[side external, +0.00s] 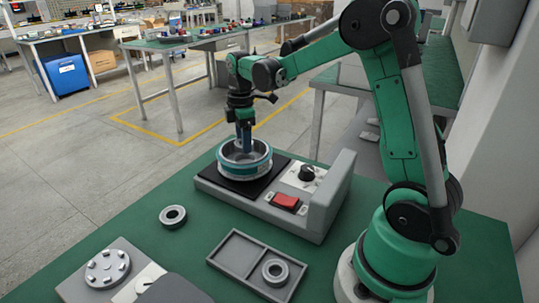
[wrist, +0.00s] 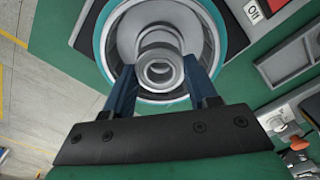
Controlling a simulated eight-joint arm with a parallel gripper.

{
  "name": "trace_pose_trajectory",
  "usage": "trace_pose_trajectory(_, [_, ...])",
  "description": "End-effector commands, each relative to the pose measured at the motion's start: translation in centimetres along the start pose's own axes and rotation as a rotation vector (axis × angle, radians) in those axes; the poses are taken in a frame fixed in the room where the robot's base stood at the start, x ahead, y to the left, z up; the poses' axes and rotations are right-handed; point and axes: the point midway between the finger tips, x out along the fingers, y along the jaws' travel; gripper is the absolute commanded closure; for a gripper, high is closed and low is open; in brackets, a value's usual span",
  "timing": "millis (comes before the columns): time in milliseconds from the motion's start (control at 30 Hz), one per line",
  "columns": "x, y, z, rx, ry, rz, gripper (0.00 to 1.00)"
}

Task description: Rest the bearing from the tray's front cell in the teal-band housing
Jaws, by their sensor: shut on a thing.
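The teal-band housing (side external: 257,168) is a round grey cup with a teal ring, and it also shows in the wrist view (wrist: 103,45). My gripper (side external: 244,148) points down into its open top. In the wrist view my gripper (wrist: 160,72) is shut on a grey ring bearing (wrist: 160,54), which lies over the housing's interior. Whether the bearing touches the housing floor cannot be told. In the side view the housing wall hides the bearing. The tray (side external: 240,263) has two cells; one is empty, and the other holds a second bearing (side external: 267,272).
The housing stands on a black pad (side external: 240,188) of a grey machine with a red switch (side external: 286,202) and black knob (side external: 307,173). A loose ring (side external: 173,216) lies on the green table. A plate with a studded disc (side external: 107,267) is at the front left.

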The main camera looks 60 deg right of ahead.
Motion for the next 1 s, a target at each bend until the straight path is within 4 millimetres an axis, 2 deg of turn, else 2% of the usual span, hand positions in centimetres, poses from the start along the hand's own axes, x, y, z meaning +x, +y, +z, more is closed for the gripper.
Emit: trace_pose_trajectory(1000, [1.9, 0.0, 0.0, 0.000, 0.000, 0.000, 1.00])
